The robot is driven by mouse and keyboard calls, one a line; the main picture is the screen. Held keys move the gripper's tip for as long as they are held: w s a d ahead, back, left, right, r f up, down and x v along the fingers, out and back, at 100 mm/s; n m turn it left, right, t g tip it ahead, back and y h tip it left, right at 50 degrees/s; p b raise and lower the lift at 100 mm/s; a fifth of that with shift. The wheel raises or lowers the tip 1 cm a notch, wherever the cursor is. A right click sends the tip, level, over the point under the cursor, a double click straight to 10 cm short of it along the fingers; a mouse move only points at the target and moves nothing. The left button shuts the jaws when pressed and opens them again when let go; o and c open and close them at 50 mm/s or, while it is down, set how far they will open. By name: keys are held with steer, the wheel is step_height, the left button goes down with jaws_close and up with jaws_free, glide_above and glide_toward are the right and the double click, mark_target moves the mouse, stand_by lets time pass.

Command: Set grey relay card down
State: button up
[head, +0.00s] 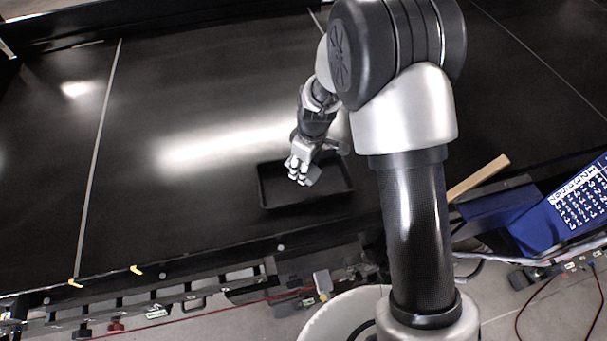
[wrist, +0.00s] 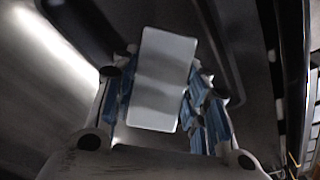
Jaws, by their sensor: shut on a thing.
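The grey relay card (wrist: 162,80) is a flat, light grey rectangle between my gripper's blue-padded fingers in the wrist view. My gripper (wrist: 160,105) is shut on it, with the card tilted slightly in the picture. Part of the card (head: 313,175) shows as a small grey patch beside the fingers. The head view does not clearly show whether the card touches the tray floor.
The black conveyor belt (head: 200,90) is wide and clear to the left of the tray. A metal rail (head: 200,287) runs along its front edge. A wooden bar (head: 480,177) and a blue box (head: 570,210) with a printed label stand at the right.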

step_height(320, 180, down, 4)
steer(key=shift+w+a+f+b, duration=0.1)
steer(key=shift+w+b, duration=0.05)
steer(key=shift+b, duration=0.65)
steer(key=o, duration=1.2)
